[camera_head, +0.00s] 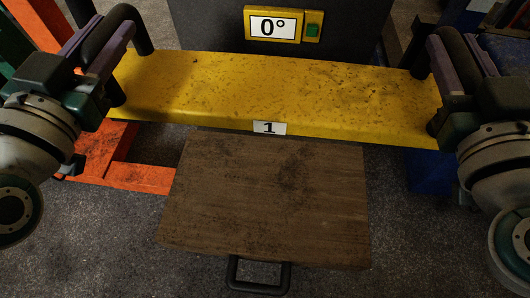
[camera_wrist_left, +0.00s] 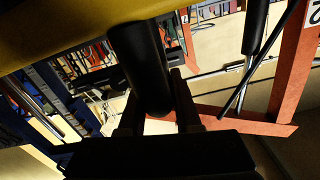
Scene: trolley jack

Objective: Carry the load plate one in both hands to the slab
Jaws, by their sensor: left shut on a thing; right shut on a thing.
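The load plate one (camera_head: 270,92) is a long, scuffed yellow plate with a white "1" label (camera_head: 269,127) on its front edge. It spans between my two grippers in the head view and looks roughly level. My left gripper (camera_head: 104,52) is shut on the black handle at its left end. In the left wrist view the dark handle bar (camera_wrist_left: 143,65) sits between my left fingers (camera_wrist_left: 157,108), with the plate's yellow edge (camera_wrist_left: 60,22) above. My right gripper (camera_head: 461,62) is shut on the right-end handle. No surface is clearly identifiable as the slab.
A brown wooden-looking board (camera_head: 265,200) with a black front handle (camera_head: 258,275) is below and nearer than the plate. A dark panel with a "0°" display (camera_head: 272,25) stands behind. An orange frame (camera_head: 125,172) is at left and a blue part (camera_head: 430,172) at right.

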